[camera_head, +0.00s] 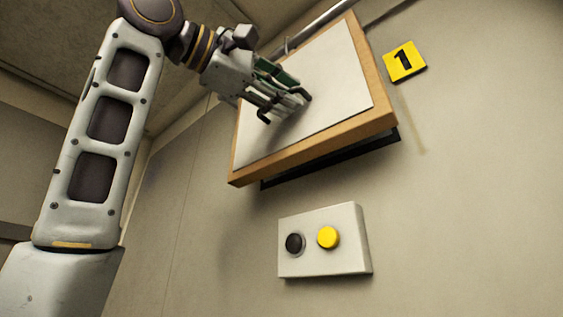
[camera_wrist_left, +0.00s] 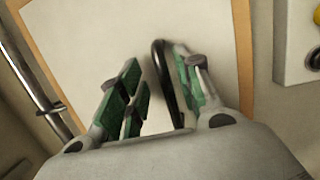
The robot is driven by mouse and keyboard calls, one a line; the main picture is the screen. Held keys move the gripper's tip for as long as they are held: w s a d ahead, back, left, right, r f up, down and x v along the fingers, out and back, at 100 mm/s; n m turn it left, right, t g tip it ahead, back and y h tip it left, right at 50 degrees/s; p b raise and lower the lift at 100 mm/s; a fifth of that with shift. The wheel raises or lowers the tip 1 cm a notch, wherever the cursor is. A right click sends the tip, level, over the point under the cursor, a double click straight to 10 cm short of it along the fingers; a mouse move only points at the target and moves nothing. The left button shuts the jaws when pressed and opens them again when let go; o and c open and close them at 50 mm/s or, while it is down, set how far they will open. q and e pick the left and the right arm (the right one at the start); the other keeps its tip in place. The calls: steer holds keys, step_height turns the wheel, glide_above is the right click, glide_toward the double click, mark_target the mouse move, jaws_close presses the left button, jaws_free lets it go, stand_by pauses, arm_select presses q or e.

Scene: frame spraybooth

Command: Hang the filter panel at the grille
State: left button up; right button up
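The filter panel (camera_head: 335,85), a white sheet in a wooden frame, is at the upper part of the wall in the head view. It also fills much of the left wrist view (camera_wrist_left: 100,40). The dark grille (camera_head: 335,160) shows only as a black edge below and behind the panel's lower side; the rest is hidden. My left gripper (camera_head: 280,103) is in front of the panel's face. In the left wrist view its green-padded fingers stand apart, with the panel's black handle (camera_wrist_left: 163,70) between them, closer to the right finger. My right gripper is out of view.
A metal pipe (camera_head: 320,25) runs behind the panel's upper edge. The wall at right is bare.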

arm_select(q)
steer(key=shift+a, duration=0.1)
steer(key=r+v, duration=0.1)
steer(key=v, duration=1.1)
steer(key=shift+f, duration=0.5)
stand_by(0.4)
